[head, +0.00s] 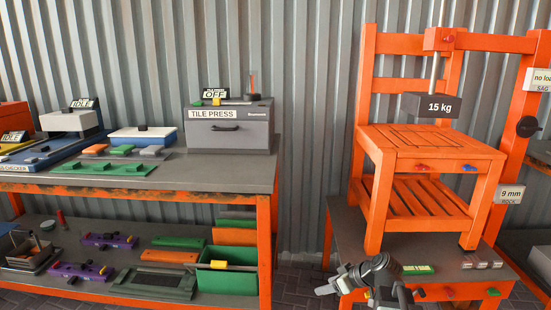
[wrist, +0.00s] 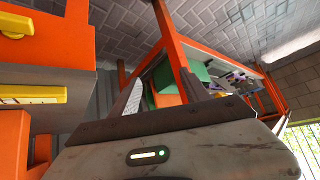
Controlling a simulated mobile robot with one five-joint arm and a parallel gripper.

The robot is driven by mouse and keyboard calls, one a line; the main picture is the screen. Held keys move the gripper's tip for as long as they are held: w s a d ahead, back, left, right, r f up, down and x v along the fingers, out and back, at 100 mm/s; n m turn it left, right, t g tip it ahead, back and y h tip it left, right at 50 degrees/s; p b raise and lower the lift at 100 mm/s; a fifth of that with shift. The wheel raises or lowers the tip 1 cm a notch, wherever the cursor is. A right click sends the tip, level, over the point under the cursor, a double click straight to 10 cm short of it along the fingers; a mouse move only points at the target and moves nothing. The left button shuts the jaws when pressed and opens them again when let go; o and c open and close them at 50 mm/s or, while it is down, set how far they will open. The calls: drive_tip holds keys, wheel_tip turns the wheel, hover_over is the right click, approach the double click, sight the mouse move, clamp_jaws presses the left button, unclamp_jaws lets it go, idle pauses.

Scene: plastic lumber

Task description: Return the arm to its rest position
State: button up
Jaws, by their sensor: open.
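My gripper (head: 326,287) shows low in the head view, at the front of the orange table under the chair. It points left, with my dark arm joints to its right. In the wrist view my gripper (wrist: 160,92) has its two grey fingers apart, with nothing between them. The orange frame and the shelf with green and orange pieces (wrist: 185,75) show beyond the fingers. Part of my arm is below the head view's lower edge.
An orange slatted chair (head: 425,140) stands on the low table (head: 345,225) behind my arm, with a 15 kg weight (head: 432,106) above its seat. A green-striped block (head: 418,270) lies close to my arm. The workbench (head: 225,172) with the tile press (head: 230,128) stands left.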

drive_tip(key=s+a+f+m+g+h+p, duration=0.1)
drive_tip(key=s+a+f+g+h, duration=0.25)
drive_tip(key=s+a, duration=0.5)
drive_tip(key=s+d+f+m+g+h, duration=0.2)
drive_tip(key=s+d+m+g+h, duration=0.1)
drive_tip(key=s+d+m, duration=0.3)
wheel_tip(320, 180, up, 38)
drive_tip(key=w+m+p, duration=0.1)
drive_tip(key=p, duration=3.7)
drive_tip(key=shift+w+d+r, duration=0.15)
drive_tip(key=shift+w+d, duration=0.1)
drive_tip(key=shift+d, duration=0.1)
